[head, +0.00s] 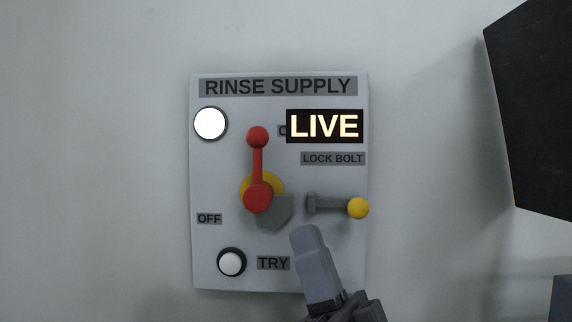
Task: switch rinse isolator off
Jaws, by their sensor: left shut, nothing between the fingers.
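The rinse supply panel (209,180) is a grey plate on the wall. Its red lever (258,160) points up, with the red hub on a yellow disc. The LIVE sign (323,126) is lit, and partly covers a label behind it. The lock bolt (325,204) lies level with its yellow knob (358,208) at the right. The OFF label (209,219) is at lower left. The white TRY button (231,263) is below it. My left gripper (307,235) is shut and empty in front of the lower right of the panel, below the bolt. My right gripper is not in view.
A white round lamp (210,123) sits at the panel's upper left and looks bright. A grey block (275,212) is beside the lever's hub. A dark panel-like shape (535,110) stands at the far right. The wall left of the panel is bare.

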